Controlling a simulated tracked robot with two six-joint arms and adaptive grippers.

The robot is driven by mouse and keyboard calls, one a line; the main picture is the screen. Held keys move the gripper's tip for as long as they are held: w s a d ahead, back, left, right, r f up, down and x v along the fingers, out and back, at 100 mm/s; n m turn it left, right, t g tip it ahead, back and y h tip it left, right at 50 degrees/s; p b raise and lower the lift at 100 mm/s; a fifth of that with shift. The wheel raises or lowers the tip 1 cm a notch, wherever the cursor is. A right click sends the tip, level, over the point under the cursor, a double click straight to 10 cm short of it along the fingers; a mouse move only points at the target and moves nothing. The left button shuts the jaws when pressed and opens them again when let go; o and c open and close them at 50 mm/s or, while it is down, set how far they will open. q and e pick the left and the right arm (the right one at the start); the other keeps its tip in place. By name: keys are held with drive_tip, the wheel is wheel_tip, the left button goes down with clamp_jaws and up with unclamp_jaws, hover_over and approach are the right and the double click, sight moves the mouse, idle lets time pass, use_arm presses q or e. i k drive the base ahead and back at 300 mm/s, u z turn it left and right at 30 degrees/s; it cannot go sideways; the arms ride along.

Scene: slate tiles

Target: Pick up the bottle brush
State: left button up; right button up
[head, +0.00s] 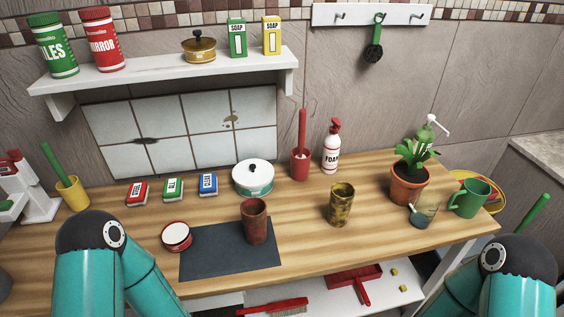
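I cannot tell for certain which thing is the bottle brush. A red handle (302,128) stands upright in a red cup (300,165) at the back of the wooden counter (310,252); its lower end is hidden in the cup. A green handle (53,161) leans left in a yellow cup (73,192) at the far left. Another green handle (537,213) sticks up at the right edge, its lower end hidden behind my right arm. Both of my arms show at the bottom corners, but neither gripper is in view.
A brown cup (255,222) stands on a dark mat (212,260), with a round tin (176,236) at its left edge. A stained cup (340,205), white-lidded pot (253,178), foam bottle (332,150) and potted plant (408,187) stand around. A red brush (273,307) lies below.

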sight(302, 115)
drive_tip(key=u, duration=0.1)
drive_tip(key=k, duration=1.25)
drive_tip(key=z, duration=0.65)
drive_tip(key=i, duration=1)
